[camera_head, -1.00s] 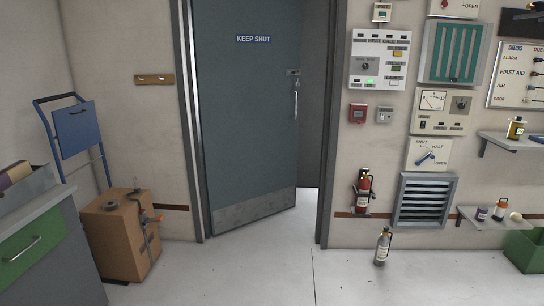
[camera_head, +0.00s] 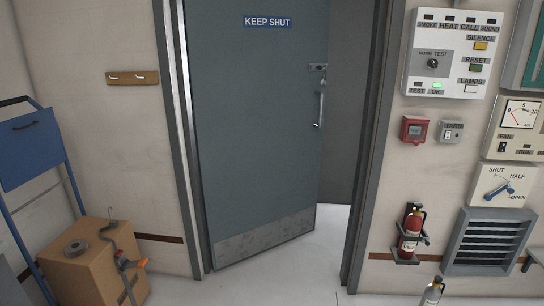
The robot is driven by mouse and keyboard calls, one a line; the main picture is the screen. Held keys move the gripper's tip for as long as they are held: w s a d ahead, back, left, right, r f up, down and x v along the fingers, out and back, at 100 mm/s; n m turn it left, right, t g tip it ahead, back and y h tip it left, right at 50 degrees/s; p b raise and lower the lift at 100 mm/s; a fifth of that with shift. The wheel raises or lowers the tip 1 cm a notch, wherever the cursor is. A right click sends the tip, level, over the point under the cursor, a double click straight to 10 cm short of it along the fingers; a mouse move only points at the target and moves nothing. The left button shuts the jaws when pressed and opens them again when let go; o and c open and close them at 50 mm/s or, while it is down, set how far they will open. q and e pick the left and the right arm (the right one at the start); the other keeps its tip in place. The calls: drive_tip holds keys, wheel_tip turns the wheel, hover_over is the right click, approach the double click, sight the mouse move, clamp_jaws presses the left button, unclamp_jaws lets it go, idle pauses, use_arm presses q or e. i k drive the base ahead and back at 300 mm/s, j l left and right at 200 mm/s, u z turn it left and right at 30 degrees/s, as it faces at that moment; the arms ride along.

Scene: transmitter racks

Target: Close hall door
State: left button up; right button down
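The hall door (camera_head: 255,130) is a grey-blue panel with a blue "KEEP SHUT" sign (camera_head: 267,21) and a metal kick plate along its bottom. It stands ajar, hinged at the left, with its free right edge swung away from me into the space beyond. A gap shows between that edge and the right side of the door frame (camera_head: 371,150). A vertical metal pull handle (camera_head: 321,103) is near the free edge, with a small lock fitting above it.
A cardboard box (camera_head: 84,272) with tools on it and a blue folding cart (camera_head: 30,150) stand at the left. The floor before the door is clear.

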sight(257, 97)
drive_tip(key=i, duration=1.9)
